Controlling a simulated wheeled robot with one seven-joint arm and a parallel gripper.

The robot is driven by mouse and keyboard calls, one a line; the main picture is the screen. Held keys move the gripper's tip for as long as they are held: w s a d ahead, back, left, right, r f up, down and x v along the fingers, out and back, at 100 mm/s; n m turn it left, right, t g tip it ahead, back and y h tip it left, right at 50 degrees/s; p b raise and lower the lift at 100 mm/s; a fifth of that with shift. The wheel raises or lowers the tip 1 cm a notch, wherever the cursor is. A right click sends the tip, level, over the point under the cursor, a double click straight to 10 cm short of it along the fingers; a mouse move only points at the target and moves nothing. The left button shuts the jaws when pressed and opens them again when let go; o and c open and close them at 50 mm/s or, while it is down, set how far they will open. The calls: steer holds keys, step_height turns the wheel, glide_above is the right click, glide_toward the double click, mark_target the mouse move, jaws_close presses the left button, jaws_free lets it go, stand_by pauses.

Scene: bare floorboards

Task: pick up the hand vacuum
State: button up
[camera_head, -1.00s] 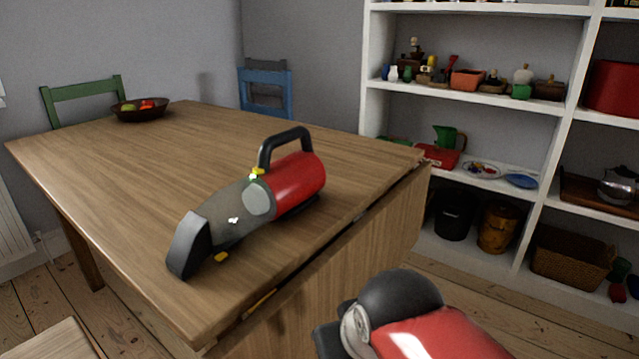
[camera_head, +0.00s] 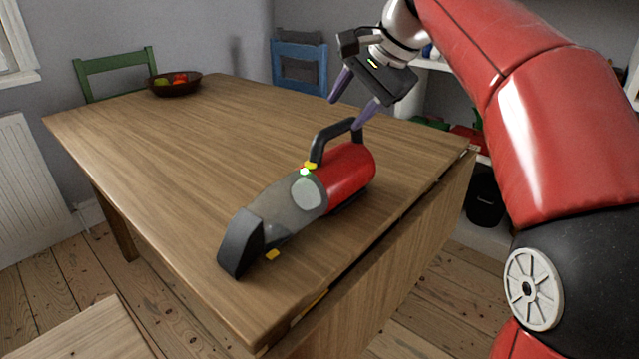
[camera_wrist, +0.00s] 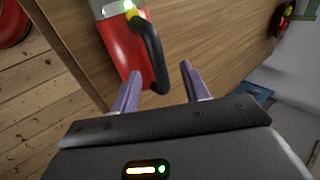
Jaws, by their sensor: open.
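The hand vacuum (camera_head: 300,205) lies on the wooden table (camera_head: 180,160) near its right edge. It has a red body, a grey front with a dark nozzle toward the lower left, and a black loop handle on top. My gripper (camera_head: 350,105) is open and empty, above and just behind the handle end, with its two purple fingers pointing down. In the wrist view, the vacuum's red end and black handle (camera_wrist: 146,50) show just beyond the open fingers (camera_wrist: 160,82). The nozzle is outside that view.
A dark bowl of fruit (camera_head: 174,84) stands at the table's far left corner. A green chair (camera_head: 115,66) and a blue chair (camera_head: 300,62) stand behind the table. White shelves are partly hidden by my arm. Most of the tabletop is clear.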

mark_target(335, 127)
steer(key=x, duration=0.3)
steer(key=b+x, duration=0.1)
steer(key=x, duration=0.3)
steer(key=shift+s+f, duration=0.1)
steer(key=shift+s, duration=0.15)
jaws_close()
stand_by(1.1)
